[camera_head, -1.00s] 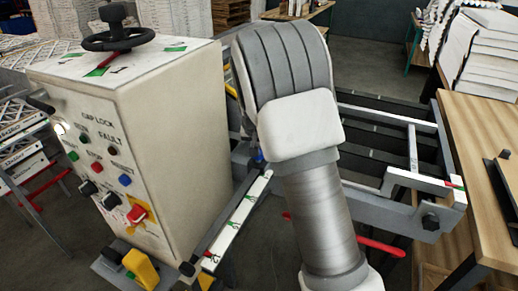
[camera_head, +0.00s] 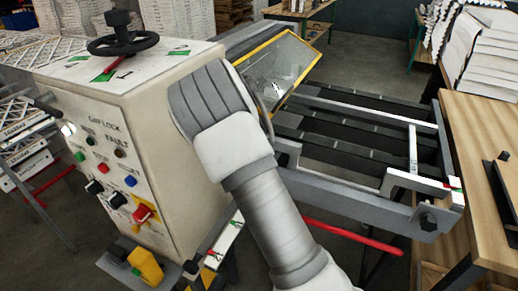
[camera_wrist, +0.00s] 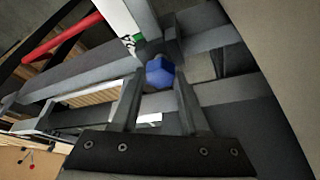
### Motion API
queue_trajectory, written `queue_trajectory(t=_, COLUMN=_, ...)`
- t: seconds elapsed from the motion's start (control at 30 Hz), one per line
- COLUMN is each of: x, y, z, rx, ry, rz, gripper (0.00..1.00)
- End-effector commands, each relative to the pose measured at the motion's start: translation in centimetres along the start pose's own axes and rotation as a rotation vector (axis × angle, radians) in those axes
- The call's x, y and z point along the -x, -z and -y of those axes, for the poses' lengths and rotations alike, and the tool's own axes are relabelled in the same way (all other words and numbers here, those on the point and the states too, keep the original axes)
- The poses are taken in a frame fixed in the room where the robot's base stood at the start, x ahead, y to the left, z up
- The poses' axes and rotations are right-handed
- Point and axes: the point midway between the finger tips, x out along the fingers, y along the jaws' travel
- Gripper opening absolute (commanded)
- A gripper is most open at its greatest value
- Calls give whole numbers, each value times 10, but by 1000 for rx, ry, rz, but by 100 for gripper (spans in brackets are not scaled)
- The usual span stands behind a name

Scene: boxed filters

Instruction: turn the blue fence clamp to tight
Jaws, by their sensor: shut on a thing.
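The blue fence clamp (camera_wrist: 160,72) is a small blue knob in the upper middle of the wrist view, at a dark grey rail joint. My gripper (camera_wrist: 159,84) has one finger on each side of the knob and is shut on it. In the head view my arm covers the clamp and my gripper. The knob's tight or loose setting cannot be read.
A cream control cabinet (camera_head: 172,145) with buttons and a black handwheel (camera_head: 122,40) stands left of my arm. A yellow-framed clear guard (camera_head: 282,70) is behind it. A red bar (camera_head: 345,232) and a wooden table (camera_head: 480,150) are to the right.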

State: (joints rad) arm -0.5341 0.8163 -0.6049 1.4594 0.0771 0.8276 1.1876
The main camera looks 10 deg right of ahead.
Motion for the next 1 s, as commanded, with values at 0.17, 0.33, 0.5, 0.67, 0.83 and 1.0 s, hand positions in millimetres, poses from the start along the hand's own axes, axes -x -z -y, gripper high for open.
queue_trajectory(t=0.17, x=1, y=0, z=1, rx=-38, ry=-14, rz=0, gripper=0)
queue_trajectory(t=0.33, x=0, y=0, z=1, rx=-50, ry=-19, rz=1, gripper=0)
queue_trajectory(t=0.5, x=0, y=0, z=1, rx=-51, ry=-20, rz=1, gripper=0)
queue_trajectory(t=0.67, x=0, y=0, z=1, rx=-51, ry=-19, rz=2, gripper=46)
queue_trajectory(t=0.83, x=0, y=0, z=1, rx=-50, ry=-20, rz=1, gripper=75)
queue_trajectory(t=1.0, x=0, y=0, z=0, rx=-49, ry=-20, rz=1, gripper=75)
